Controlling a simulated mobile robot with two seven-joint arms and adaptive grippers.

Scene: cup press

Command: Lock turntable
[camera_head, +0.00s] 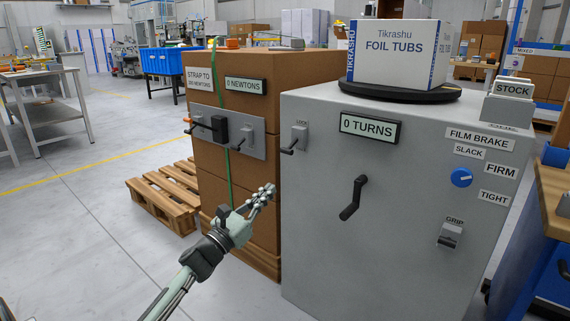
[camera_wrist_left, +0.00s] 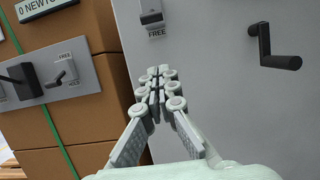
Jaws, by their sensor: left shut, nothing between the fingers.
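The turntable (camera_head: 436,97) is a black disc on top of a grey cabinet (camera_head: 330,225), with a white foil tubs box (camera_head: 400,55) on it. A small lever switch (camera_head: 299,137) with a LOCK label above it sits on the cabinet's upper left front. Its dark handle points down and left. In the left wrist view the switch (camera_wrist_left: 151,13) is partly cut off at the top, with a FREE label below it. My left gripper (camera_head: 268,190) is shut and empty, below and left of the switch, apart from it. My right gripper is out of view.
A black crank (camera_head: 352,198) stands out from the cabinet's front, under a 0 TURNS display (camera_head: 370,127). A blue knob (camera_head: 461,177) and a grip switch (camera_head: 450,235) are at right. A strapped brown carton stack (camera_head: 210,165) stands close at left, with a metal panel (camera_head: 228,132).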

